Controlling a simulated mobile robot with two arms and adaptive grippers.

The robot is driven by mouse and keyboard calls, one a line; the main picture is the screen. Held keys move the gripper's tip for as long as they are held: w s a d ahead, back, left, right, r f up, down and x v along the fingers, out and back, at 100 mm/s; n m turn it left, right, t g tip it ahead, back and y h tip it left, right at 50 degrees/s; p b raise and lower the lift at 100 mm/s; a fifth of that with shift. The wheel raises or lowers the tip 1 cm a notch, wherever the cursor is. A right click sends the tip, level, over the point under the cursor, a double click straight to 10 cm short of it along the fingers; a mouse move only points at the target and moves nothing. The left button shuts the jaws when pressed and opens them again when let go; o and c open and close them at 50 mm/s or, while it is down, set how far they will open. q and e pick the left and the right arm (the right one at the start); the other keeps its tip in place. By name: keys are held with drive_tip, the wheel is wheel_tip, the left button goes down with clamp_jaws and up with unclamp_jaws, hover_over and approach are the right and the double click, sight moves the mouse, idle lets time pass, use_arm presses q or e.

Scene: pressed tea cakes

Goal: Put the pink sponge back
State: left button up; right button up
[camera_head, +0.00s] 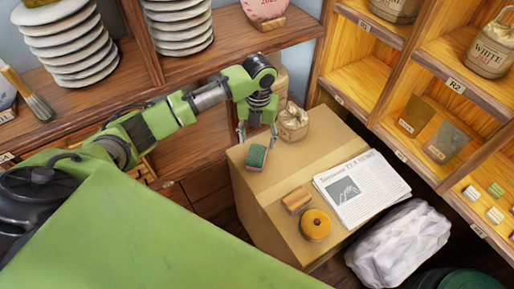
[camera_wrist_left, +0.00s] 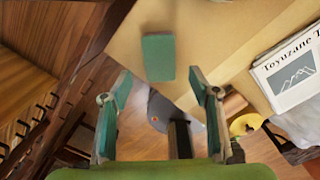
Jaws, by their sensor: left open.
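A small block with a green top and a darker reddish side (camera_head: 257,156), which looks like the sponge, lies on the far left part of a cardboard box (camera_head: 262,190). Little pink shows on it. In the left wrist view the green block (camera_wrist_left: 158,57) lies just beyond the fingertips, roughly centred between them. My left gripper (camera_head: 258,132) is open and empty, pointing down beside the block. In the left wrist view its two fingers (camera_wrist_left: 160,76) stand wide apart with nothing between them. My right gripper is not in view.
On the box are a wrapped bundle (camera_head: 293,122), a newspaper (camera_head: 362,188), a wooden block (camera_head: 296,200) and a yellow round item (camera_head: 316,225). A white crumpled bag (camera_head: 400,243) stands beside it. Wooden shelves (camera_head: 365,80) rise at the right; stacked discs (camera_head: 65,40) fill the back shelf.

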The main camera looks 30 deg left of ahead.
use_arm(q)
drive_tip(key=shift+r, duration=1.6)
drive_tip(key=shift+d+f, duration=0.1)
